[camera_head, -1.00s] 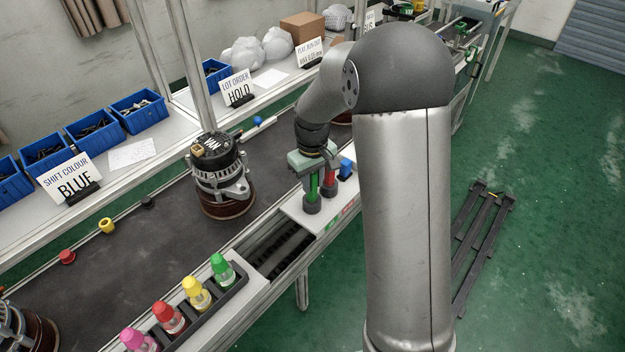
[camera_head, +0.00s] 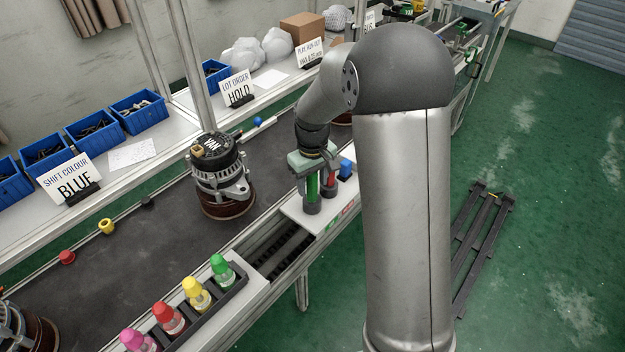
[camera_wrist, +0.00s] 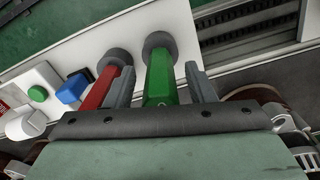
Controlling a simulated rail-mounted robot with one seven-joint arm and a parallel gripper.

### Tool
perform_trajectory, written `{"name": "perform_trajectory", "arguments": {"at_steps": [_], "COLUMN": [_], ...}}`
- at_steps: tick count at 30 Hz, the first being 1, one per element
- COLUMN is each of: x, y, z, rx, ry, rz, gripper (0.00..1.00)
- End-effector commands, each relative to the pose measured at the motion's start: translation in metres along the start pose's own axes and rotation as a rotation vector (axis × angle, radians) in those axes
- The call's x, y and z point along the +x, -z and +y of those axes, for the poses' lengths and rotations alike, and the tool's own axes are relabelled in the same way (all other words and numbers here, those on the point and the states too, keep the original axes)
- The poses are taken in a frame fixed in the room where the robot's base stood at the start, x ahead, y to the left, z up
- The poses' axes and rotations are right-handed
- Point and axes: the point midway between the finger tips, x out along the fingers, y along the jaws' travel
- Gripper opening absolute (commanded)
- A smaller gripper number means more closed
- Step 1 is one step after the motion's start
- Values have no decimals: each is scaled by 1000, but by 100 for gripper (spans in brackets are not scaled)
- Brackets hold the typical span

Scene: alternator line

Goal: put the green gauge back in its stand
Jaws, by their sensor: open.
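The green gauge (camera_head: 312,188) stands upright in a round dark stand (camera_head: 312,208) on the white shelf beside the conveyor. A red gauge (camera_head: 331,182) stands in its own dark stand just to the right. My gripper (camera_head: 312,168) is over the green gauge, pointing down. In the wrist view the green gauge (camera_wrist: 160,78) lies between my two open fingers, with its end in the round stand (camera_wrist: 160,42). The red gauge (camera_wrist: 102,86) is just outside the left finger.
A blue block (camera_head: 346,167) sits close to the right of the red gauge. An alternator (camera_head: 221,175) stands on the conveyor to the left. A rack of coloured bottles (camera_head: 235,290) is nearer on the same edge.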

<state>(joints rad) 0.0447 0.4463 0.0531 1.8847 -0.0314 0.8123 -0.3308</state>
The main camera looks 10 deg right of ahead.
Motion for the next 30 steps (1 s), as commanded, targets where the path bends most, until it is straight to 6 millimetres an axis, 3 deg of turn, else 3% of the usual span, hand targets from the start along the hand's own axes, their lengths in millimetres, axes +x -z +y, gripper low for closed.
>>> {"name": "perform_trajectory", "arguments": {"at_steps": [5,8,21,30], "x": [-9,-24,-130,-170], "y": [0,1,1,0], "z": [0,0,0,0], "rx": [0,0,0,0], "ry": [-1,-2,-1,0], "rz": [2,5,5,2], "gripper": [50,50,50,50]}}
